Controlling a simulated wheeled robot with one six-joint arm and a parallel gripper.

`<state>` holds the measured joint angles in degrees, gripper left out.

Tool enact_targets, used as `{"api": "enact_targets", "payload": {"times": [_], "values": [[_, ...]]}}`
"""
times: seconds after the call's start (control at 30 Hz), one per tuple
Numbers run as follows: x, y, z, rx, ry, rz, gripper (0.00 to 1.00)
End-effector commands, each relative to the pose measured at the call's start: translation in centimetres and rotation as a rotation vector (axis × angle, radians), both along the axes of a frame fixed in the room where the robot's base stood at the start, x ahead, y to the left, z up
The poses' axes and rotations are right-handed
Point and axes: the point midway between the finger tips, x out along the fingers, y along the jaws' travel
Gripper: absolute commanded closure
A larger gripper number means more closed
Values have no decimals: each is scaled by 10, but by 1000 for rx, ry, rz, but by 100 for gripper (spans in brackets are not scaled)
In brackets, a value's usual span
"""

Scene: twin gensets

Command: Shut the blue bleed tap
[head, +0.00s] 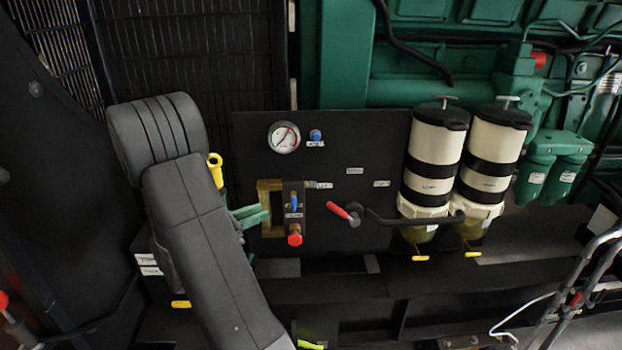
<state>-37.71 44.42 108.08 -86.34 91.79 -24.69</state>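Two blue fittings show on the black panel (350,150). A small blue handle (294,202) sits on the dark block in front of the brass-coloured part, above a red knob (295,239). A blue knob (315,135) sits higher, right of the gauge. Their labels are too small to read, so I cannot tell which is the bleed tap. My gripper (262,215) shows as green finger-like parts just left of the block, apart from the lower blue handle. My arm hides most of it, and its opening is unclear.
A white-faced gauge (284,137) is above the block. A red-handled lever (340,212) and a black pipe (400,219) stick out to its right. Two cream-and-black filters (436,160) (490,165) stand farther right. A yellow handle (215,170) is beside my arm.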

Motion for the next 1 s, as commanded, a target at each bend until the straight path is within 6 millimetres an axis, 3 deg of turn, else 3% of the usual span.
{"api": "enact_targets", "payload": {"times": [0.17,0.7,1.0], "values": [[8,-11,0,-5,-1,0,78],[57,-87,0,-3,-1,-4,78],[74,-112,0,-2,-1,-1,78]]}}
